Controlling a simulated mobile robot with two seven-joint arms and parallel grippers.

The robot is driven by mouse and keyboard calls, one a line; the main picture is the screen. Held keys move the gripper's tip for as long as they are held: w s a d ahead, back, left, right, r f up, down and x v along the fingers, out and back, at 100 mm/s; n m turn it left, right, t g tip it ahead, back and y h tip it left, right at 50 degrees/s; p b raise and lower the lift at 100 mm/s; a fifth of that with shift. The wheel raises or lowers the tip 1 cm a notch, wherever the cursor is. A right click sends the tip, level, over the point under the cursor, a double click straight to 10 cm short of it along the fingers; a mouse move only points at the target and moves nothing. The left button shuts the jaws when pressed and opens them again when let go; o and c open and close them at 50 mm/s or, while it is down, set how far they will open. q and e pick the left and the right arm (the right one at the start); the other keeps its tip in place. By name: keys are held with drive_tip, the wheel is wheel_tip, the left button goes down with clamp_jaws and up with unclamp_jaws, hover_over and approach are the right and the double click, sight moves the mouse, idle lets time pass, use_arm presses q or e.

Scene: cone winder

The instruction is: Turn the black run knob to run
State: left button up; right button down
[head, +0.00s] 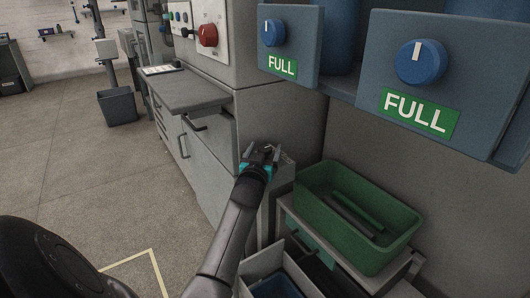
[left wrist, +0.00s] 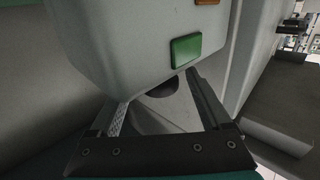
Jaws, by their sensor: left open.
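My left gripper (head: 262,154) is open in front of the grey machine cabinet, low in the middle of the head view. In the left wrist view its fingers (left wrist: 160,105) stand apart with no object held. A pale grey housing with a green rectangle (left wrist: 186,50) fills the upper part of that view. A dark round shape (left wrist: 163,87) shows partly between the fingers, below the housing; I cannot tell whether it is the black run knob. No black run knob can be made out surely in the head view. My right gripper is not in view.
Two blue knobs (head: 421,62) (head: 271,33) sit above green FULL labels at upper right. A red knob (head: 207,35) is on a white panel. A green tub (head: 400,244) stands right of my left gripper. Open floor lies left, with a dark bin (head: 118,107).

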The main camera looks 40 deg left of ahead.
use_arm(q)
drive_tip(key=shift+c, duration=0.4)
clamp_jaws()
idle(0.4)
